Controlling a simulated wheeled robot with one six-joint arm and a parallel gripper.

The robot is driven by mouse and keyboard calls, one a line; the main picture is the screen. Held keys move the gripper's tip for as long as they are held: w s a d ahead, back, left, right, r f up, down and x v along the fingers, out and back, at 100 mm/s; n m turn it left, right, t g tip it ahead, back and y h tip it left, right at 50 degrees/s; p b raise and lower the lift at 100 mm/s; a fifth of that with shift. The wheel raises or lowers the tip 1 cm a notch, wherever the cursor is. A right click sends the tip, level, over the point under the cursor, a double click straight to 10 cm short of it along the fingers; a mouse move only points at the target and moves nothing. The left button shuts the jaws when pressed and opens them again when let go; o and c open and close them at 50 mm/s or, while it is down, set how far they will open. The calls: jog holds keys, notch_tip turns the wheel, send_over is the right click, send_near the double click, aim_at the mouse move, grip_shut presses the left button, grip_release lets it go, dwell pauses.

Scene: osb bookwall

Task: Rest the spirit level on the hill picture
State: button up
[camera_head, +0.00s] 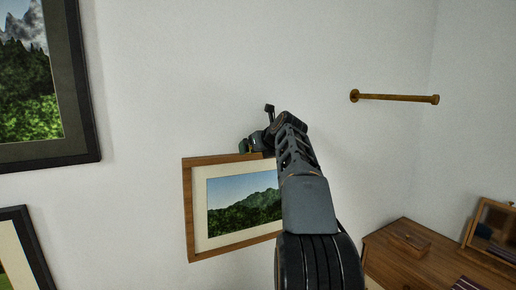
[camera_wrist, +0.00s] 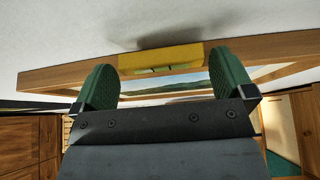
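The spirit level (camera_wrist: 160,60) is a short yellow bar with a greenish vial. In the wrist view it lies along the top edge of the hill picture's wooden frame (camera_wrist: 50,78), roughly parallel to it. Whether the frame bears the level's weight cannot be told.
Dark-framed pictures (camera_head: 85,130) hang at the left. A wooden cabinet (camera_head: 400,262) with a small box (camera_head: 410,237) and a framed item (camera_head: 490,230) stands at the lower right. The wall above is bare.

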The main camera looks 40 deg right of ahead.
jog(key=b+v, duration=0.1)
jog(key=v, duration=1.3)
jog(key=shift+b, duration=0.35)
